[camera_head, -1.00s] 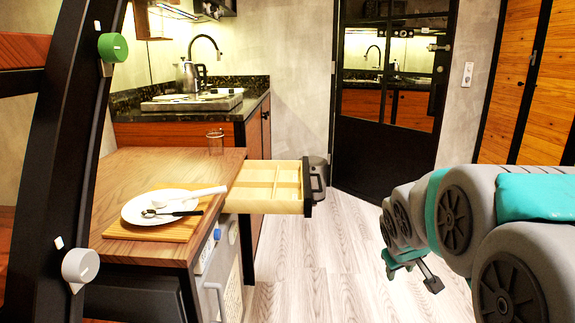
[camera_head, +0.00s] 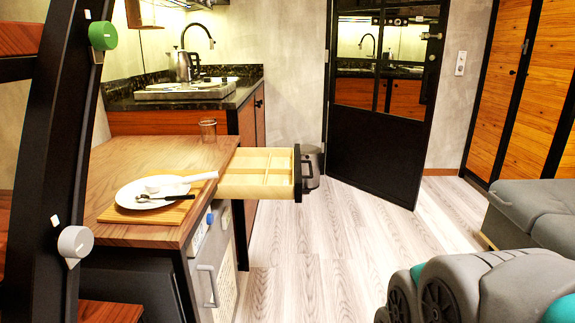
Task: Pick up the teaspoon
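A small spoon with a shiny bowl and a dark handle, which looks like the teaspoon (camera_head: 142,198), lies on a white plate (camera_head: 128,194). A larger white spoon (camera_head: 200,177) lies on the same plate, its handle sticking out past the right rim. The plate rests on a wooden board (camera_head: 175,214) on the wooden counter. My gripper is out of view; only my arm links show at the bottom right, well away from the plate.
An open, divided wooden drawer (camera_head: 255,184) juts right from the wooden counter (camera_head: 125,162). A glass (camera_head: 208,130) stands at the counter's back. Dark posts with knobs (camera_head: 103,36) rise at the left. A grey padded seat (camera_head: 540,208) is at the right. The floor (camera_head: 320,260) between is clear.

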